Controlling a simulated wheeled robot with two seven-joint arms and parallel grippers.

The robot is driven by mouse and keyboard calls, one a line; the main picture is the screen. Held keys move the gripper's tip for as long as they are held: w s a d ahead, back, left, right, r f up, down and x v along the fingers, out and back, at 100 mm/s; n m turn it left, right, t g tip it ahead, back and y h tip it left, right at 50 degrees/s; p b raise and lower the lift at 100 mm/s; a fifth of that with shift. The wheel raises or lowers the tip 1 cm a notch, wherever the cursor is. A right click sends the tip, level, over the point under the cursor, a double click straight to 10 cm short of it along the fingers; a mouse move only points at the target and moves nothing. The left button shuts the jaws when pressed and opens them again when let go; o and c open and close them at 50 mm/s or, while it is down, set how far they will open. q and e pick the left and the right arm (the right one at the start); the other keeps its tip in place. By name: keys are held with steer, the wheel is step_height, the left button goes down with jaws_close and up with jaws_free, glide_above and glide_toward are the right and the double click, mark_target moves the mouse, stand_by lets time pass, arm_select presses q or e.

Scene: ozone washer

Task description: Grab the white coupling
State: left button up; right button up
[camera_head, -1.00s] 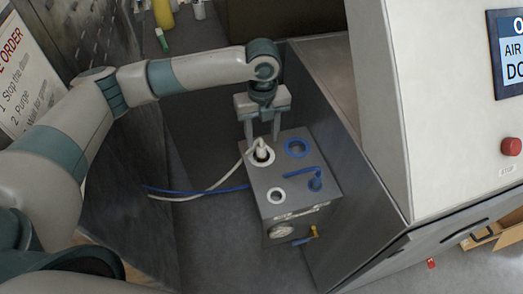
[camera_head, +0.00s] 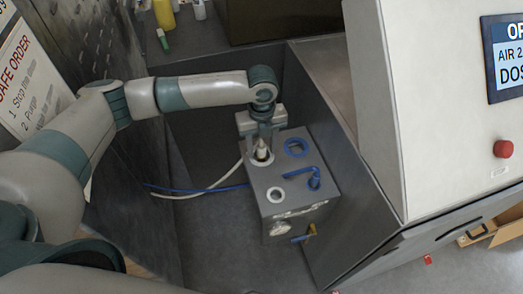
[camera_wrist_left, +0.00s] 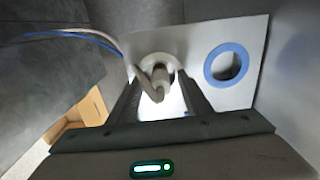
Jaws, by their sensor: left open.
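The white coupling (camera_head: 262,149) stands in a white-ringed port on top of the grey box, with a white hose running from it to the left. In the left wrist view the coupling (camera_wrist_left: 160,78) shows between the two fingers. My left gripper (camera_head: 262,152) points down over it, open, with one finger on each side. I cannot tell whether either finger touches it. The wrist view also shows the left gripper (camera_wrist_left: 158,95) around the coupling. The right gripper is not in view.
A blue ring port (camera_head: 297,147) lies right of the coupling, and a blue elbow fitting (camera_head: 314,181) in front of it. The grey box (camera_head: 262,208) sits in a walled bay beside a white cabinet (camera_head: 440,120).

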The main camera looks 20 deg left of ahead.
arm_select(q)
steer(key=shift+f, duration=0.1)
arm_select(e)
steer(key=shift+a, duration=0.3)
arm_select(q)
steer(key=shift+c, duration=0.7)
jaws_close()
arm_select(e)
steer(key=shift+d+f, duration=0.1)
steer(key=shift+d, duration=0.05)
